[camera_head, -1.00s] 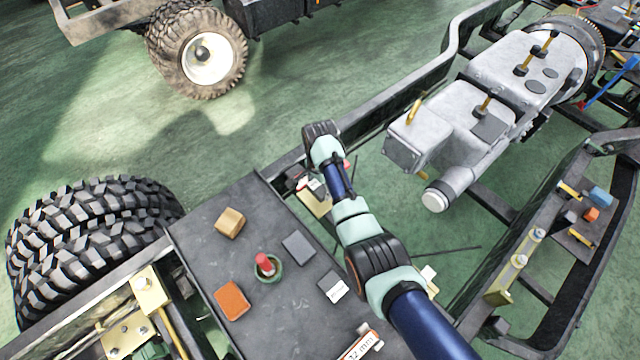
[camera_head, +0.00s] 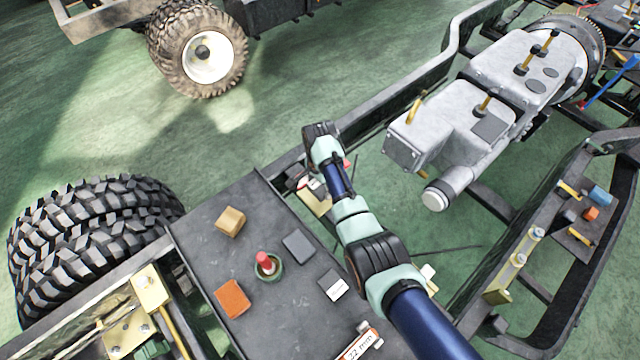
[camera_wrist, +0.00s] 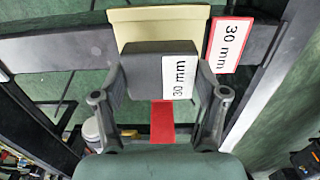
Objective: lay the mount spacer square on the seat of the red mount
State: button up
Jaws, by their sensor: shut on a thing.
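In the wrist view, my gripper (camera_wrist: 160,82) is shut on the mount spacer (camera_wrist: 143,72), a dark grey block with a white "30 mm" label. A pale yellow plate (camera_wrist: 160,18) shows just beyond the spacer. A red strip (camera_wrist: 162,122), which looks like part of the red mount, shows between the fingers. A red-edged "30 mm" tag (camera_wrist: 229,45) is at upper right. Whether the spacer touches the seat or hangs above it, I cannot tell. In the head view, my arm's end covers much of this spot, and the pale plate (camera_head: 316,203) shows beside it.
A dark bench plate (camera_head: 262,205) holds a tan block (camera_head: 230,221), an orange block (camera_head: 232,299), a grey block (camera_head: 299,246), a labelled dark block (camera_head: 333,286) and a red piece in a green ring (camera_head: 267,265). A chassis rail (camera_head: 400,105) runs behind my gripper.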

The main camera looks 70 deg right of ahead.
jog(key=shift+f, duration=0.2)
dwell(0.5)
jog(key=shift+f+b, duration=0.4)
jog(key=shift+f, duration=0.35)
jog(key=shift+f, duration=0.15)
jog(key=shift+f, duration=0.35)
dwell(0.4)
jog(key=o, duration=1.3)
jog(key=shift+c, duration=0.2)
